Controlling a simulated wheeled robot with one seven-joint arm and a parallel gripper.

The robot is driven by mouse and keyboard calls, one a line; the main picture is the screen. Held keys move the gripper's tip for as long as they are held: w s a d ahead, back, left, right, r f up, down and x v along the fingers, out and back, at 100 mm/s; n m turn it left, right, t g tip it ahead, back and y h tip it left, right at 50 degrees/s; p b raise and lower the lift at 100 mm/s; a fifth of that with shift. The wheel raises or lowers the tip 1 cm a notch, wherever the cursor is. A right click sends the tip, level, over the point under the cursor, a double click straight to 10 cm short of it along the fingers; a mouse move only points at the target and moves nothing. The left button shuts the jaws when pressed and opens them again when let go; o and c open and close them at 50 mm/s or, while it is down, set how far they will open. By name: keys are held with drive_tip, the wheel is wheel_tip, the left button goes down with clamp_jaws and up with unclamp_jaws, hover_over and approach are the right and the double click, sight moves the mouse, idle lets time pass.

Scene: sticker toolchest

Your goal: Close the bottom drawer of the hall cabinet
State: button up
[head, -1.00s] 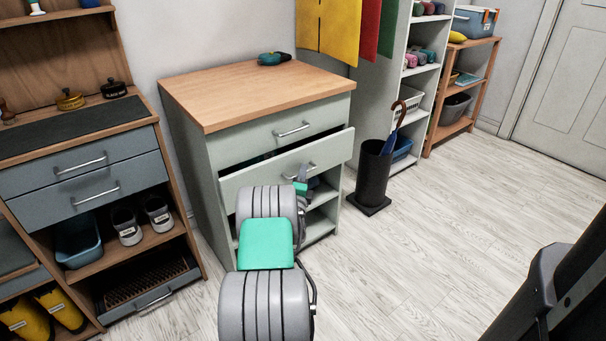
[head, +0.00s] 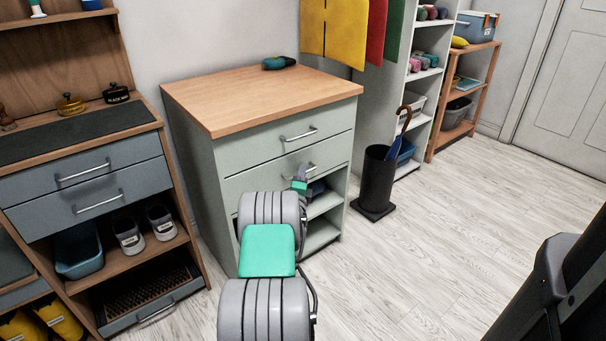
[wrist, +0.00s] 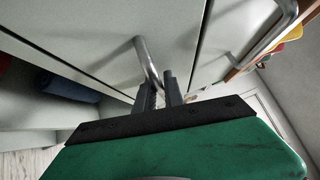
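The hall cabinet (head: 190,170) is pale green with a wooden top. Its bottom drawer (head: 250,183), above open shelves, looks flush with the front in the head view. The top drawer (head: 262,142) is also in. My gripper (head: 301,183) is at the bottom drawer's handle, partly hidden by my arm. In the wrist view the metal handle (wrist: 144,58) runs down between the two dark fingers of my gripper (wrist: 160,92), which look closed around it. The bottom drawer's front (wrist: 105,35) fills much of that view.
A black umbrella stand (head: 376,182) is on the floor right of the cabinet. A green-and-black tool (head: 279,62) lies on the cabinet top. A wooden bench with grey drawers (head: 85,182) stands at the left.

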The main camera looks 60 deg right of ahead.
drive_tip(key=shift+w, duration=0.1)
drive_tip(key=v, duration=0.8)
